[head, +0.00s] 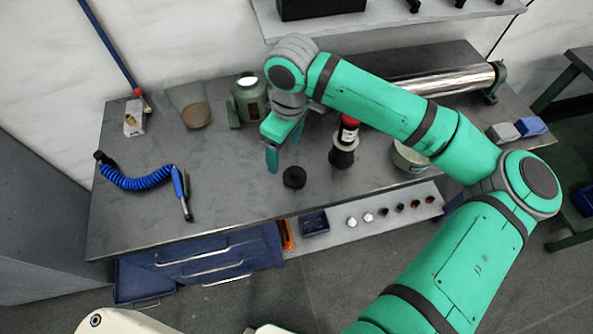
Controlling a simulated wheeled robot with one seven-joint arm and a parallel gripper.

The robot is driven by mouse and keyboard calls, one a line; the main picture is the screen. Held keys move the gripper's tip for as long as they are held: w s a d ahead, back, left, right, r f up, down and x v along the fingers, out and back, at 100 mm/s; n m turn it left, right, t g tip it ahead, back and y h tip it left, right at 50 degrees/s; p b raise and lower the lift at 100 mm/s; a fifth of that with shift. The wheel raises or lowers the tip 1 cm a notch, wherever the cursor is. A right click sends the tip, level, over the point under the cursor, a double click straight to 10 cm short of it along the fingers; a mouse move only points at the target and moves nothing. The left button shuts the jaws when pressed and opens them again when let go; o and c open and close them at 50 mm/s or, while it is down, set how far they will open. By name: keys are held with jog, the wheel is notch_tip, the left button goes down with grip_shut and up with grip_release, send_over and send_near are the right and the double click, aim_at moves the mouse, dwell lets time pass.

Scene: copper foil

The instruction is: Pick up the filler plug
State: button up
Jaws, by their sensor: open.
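A small, dark, round piece that looks like the filler plug (294,177) lies on the grey workbench (235,190), near its front edge. My gripper (285,152) is open and points down, just behind and slightly left of the plug in the head view. One teal finger shows clearly; the other is partly hidden behind the hand. Nothing shows between the fingers, and they look apart from the plug. The height of the fingertips above the bench is hard to tell.
A black bottle with a red top (344,148) stands right of the plug, with a metal bowl (409,158) beyond it. A green container (248,100) is behind my gripper. A blue coiled hose (140,181) lies left. The bench between hose and plug is clear.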

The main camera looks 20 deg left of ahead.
jog(key=d+h, duration=0.1)
jog(key=d, duration=0.2)
send_over(295, 171)
jog(key=f, duration=0.5)
jog(key=shift+s+d, duration=0.2)
jog(key=shift+w+a+f, duration=0.1)
jog(key=shift+w+f, duration=0.05)
jog(key=shift+f, duration=1.25)
jog(key=shift+w+a+f, duration=0.1)
jog(key=shift+f, duration=1.25)
jog(key=shift+c, duration=0.6)
jog(key=c, duration=1)
